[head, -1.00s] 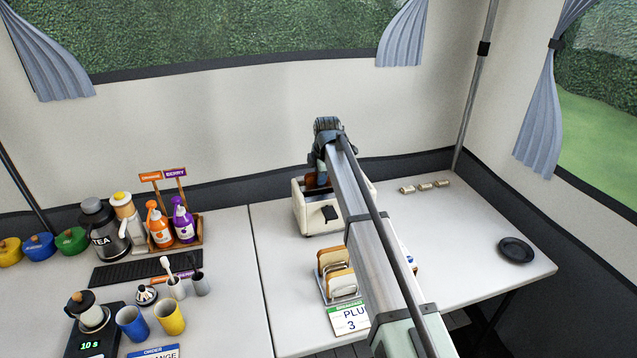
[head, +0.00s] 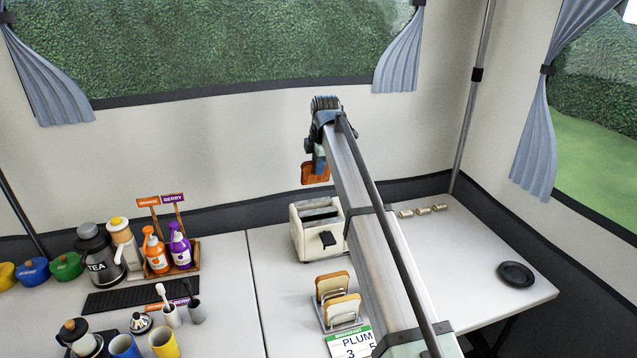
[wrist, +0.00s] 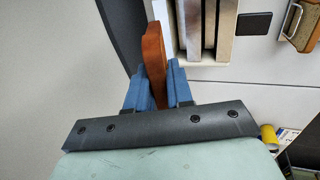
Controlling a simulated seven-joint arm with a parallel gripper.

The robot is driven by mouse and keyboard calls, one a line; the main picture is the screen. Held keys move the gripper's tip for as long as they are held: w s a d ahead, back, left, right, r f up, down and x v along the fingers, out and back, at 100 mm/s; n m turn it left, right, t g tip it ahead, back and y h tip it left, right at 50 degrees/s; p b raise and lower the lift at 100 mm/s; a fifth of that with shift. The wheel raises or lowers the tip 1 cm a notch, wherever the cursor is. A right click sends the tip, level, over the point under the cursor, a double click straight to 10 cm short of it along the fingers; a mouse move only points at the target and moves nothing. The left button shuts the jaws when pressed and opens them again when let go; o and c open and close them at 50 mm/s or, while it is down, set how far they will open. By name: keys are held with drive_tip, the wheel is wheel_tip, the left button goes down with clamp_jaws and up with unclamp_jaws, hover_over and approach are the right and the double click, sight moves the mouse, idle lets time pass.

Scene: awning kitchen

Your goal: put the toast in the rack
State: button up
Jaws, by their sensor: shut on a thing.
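My gripper (head: 319,158) is shut on a brown slice of toast (head: 315,174) and holds it in the air above and behind the toaster. In the wrist view the toast (wrist: 153,58) stands edge-on between the blue fingers of my gripper (wrist: 156,82). The white toaster (head: 306,235) stands on the counter below, its slots showing, and shows beside the toast in the wrist view. The rack (head: 325,316) stands on the counter in front of the toaster, with pale bread slices (head: 338,310) in it. My arm covers the space right of the rack.
Sauce bottles (head: 180,246) and a tea pot (head: 98,258) stand at the left.

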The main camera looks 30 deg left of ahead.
wheel_tip(320, 180, up, 4)
drive_tip(key=shift+f, duration=0.1)
drive_tip(key=shift+s+d+r, duration=0.1)
drive_tip(key=shift+r, duration=0.1)
drive_tip(key=s+d+f+g+h, duration=0.1)
drive_tip(key=s+d+f, duration=0.8)
drive_tip(key=s, duration=0.2)
drive_tip(key=s+d+f+g+h, duration=0.2)
drive_tip(key=s+d+f, duration=0.65)
drive_tip(key=s, duration=0.25)
drive_tip(key=shift+w+d+f, duration=0.1)
drive_tip(key=shift+w+f, duration=0.05)
drive_tip(key=shift+f, duration=2.1)
drive_tip(key=shift+w+d+f, duration=0.1)
drive_tip(key=shift+f, duration=2.1)
drive_tip(key=o, duration=0.9)
drive_tip(key=shift+o, duration=0.3)
drive_tip(key=shift+o, duration=0.8)
